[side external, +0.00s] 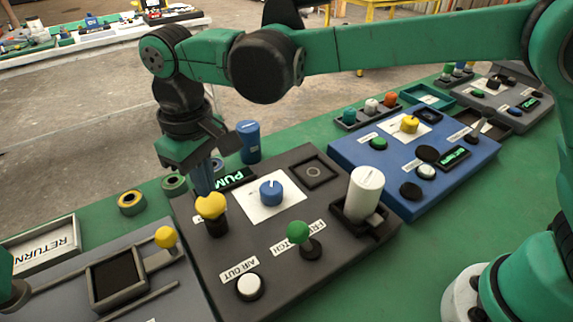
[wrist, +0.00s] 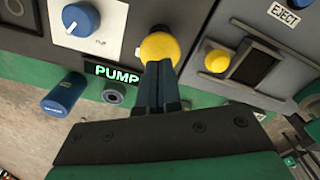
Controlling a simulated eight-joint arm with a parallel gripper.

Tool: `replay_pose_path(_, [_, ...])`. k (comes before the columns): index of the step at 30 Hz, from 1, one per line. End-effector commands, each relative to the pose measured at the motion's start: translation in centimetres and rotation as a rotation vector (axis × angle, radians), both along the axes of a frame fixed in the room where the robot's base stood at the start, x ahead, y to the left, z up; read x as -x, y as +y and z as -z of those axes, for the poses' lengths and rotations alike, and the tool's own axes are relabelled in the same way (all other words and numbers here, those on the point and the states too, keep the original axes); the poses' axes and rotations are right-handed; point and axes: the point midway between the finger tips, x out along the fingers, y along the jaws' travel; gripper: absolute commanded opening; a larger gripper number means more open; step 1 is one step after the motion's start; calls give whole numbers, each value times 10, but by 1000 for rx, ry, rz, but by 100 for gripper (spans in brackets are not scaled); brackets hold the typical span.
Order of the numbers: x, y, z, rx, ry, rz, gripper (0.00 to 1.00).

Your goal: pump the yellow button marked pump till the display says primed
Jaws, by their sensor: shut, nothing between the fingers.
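The yellow button (side external: 210,206) is a round yellow knob on a dark stem, standing on the dark grey panel (side external: 215,270); it also shows in the wrist view (wrist: 160,47). Its label is mostly hidden in the side view. The display (side external: 236,178) beside it has green letters and is partly hidden there; in the wrist view the display (wrist: 113,74) reads PUMP. My gripper (side external: 206,188) is shut and empty, its fingertips right at the yellow button; in the wrist view the fingers (wrist: 158,72) meet its near edge. I cannot tell whether they touch it.
The same panel has a blue dial (side external: 271,192), a green knob (side external: 298,231), a white AIR OUT button (side external: 249,287) and a white cylinder (side external: 364,193). A blue cylinder (side external: 249,142) stands behind my gripper. A blue panel (side external: 465,162) lies right, another grey panel (side external: 75,290) left.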

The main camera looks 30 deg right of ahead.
Motion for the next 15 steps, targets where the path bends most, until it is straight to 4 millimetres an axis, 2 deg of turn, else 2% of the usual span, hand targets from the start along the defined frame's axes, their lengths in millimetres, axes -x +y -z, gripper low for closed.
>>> replay_pose_path(15, [0, 0, 10, 0, 0, 0, 0])
